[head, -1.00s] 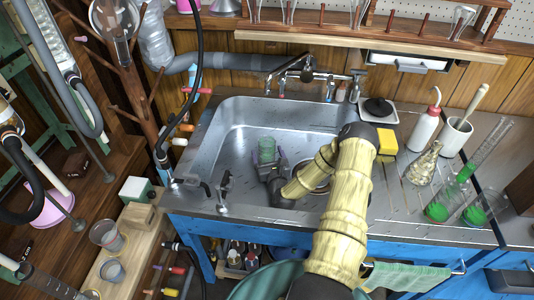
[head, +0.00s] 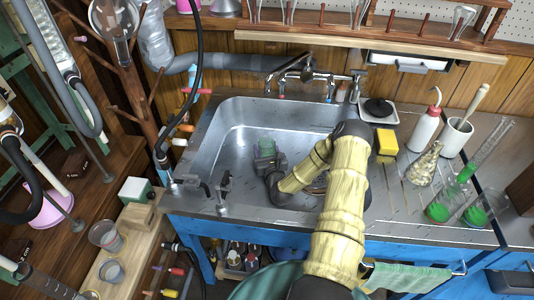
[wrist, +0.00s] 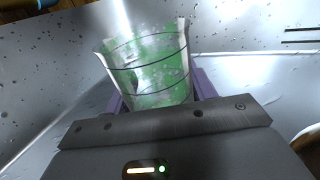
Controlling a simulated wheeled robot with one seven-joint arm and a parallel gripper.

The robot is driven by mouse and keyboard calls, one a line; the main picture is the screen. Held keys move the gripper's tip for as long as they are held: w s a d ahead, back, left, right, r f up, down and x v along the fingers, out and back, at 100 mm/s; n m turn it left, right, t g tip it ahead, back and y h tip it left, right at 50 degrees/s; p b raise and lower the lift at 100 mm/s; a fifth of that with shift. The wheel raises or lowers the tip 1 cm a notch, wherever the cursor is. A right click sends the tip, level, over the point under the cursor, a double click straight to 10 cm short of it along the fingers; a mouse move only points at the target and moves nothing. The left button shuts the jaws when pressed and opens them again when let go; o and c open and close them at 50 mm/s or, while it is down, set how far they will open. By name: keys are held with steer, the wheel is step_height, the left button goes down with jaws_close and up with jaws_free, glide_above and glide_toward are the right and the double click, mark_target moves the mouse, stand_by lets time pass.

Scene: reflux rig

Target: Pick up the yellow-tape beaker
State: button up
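A green-tinted beaker (head: 266,146) stands in the left part of the steel sink; in the wrist view it (wrist: 150,65) shows a pale rim and thin dark rings. I see no yellow tape on its visible side. My gripper (head: 267,158) reaches down into the sink, and its purple fingers lie close against both sides of the beaker's lower part (wrist: 160,92). They look shut on it. The fingertips are mostly hidden behind the gripper body and the beaker. I cannot tell whether the beaker is clear of the sink floor.
The sink (head: 232,125) has raised walls, with a faucet (head: 308,75) behind. My arm covers its right part, where a round item is partly hidden. A yellow sponge (head: 386,141), white wash bottle (head: 425,128) and green-filled flasks (head: 440,207) stand right. Grey beakers (head: 106,236) stand left.

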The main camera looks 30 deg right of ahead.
steer(key=shift+c, duration=0.9)
steer(key=shift+r, duration=0.2)
step_height(320, 180, up, 18)
steer(key=p, duration=0.3)
steer(key=shift+f, duration=0.2)
stand_by(0.4)
steer(key=shift+s, duration=0.1)
stand_by(0.5)
